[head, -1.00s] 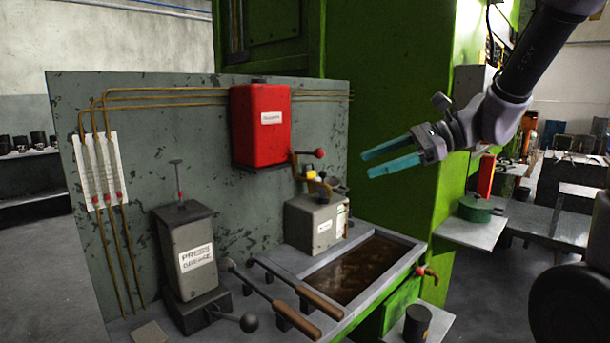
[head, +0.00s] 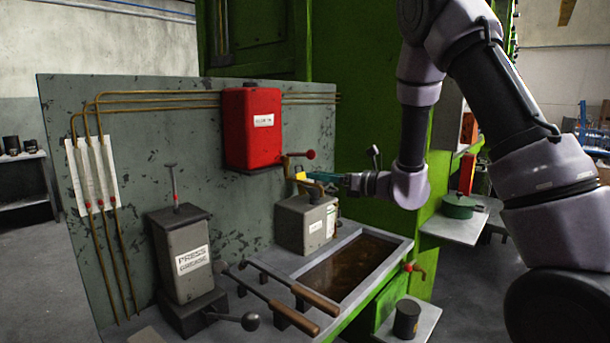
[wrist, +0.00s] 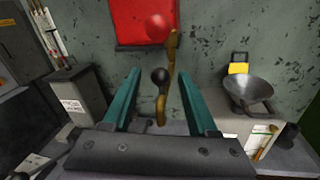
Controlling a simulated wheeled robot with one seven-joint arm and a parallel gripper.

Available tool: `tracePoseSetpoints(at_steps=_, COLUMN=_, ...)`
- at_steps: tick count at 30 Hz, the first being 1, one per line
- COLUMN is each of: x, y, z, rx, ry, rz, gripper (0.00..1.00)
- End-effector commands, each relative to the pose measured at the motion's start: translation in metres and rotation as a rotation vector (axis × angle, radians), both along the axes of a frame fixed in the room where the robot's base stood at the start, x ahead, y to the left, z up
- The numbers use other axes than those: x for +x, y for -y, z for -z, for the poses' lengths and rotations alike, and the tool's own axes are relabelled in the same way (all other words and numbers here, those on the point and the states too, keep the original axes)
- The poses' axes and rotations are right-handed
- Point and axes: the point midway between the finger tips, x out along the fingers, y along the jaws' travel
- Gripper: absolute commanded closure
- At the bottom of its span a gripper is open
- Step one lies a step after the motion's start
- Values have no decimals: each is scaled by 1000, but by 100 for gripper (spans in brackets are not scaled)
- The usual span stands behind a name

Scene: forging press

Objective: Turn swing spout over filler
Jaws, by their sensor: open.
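The swing spout (wrist: 161,108) is a brass pipe under the red tank (head: 252,128). The filler is a grey funnel (wrist: 249,88) with a yellow flap (wrist: 238,68), on a grey box (head: 305,225), right of the spout in the wrist view. The spout does not appear over the funnel there. In the head view my gripper (head: 325,181) is beside the spout, partly hiding the filler.
A red-knobbed lever (head: 310,154) sits at the tank's outlet, close above my gripper. The grey press grease pump (head: 182,255) and long handles (head: 290,290) stand left and in front. An oil-filled tray (head: 350,268) lies below. The panel (head: 130,240) is behind.

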Motion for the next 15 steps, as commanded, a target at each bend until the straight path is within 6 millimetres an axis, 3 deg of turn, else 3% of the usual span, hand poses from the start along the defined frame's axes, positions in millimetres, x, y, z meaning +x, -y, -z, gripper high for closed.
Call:
tracePoseSetpoints(at_steps=6, x=16, y=-33, z=0, rx=-1, ry=2, rz=-3, gripper=41)
tracePoseSetpoints(at_steps=15, x=23, y=-45, z=-1, rx=0, ry=1, rz=0, gripper=41)
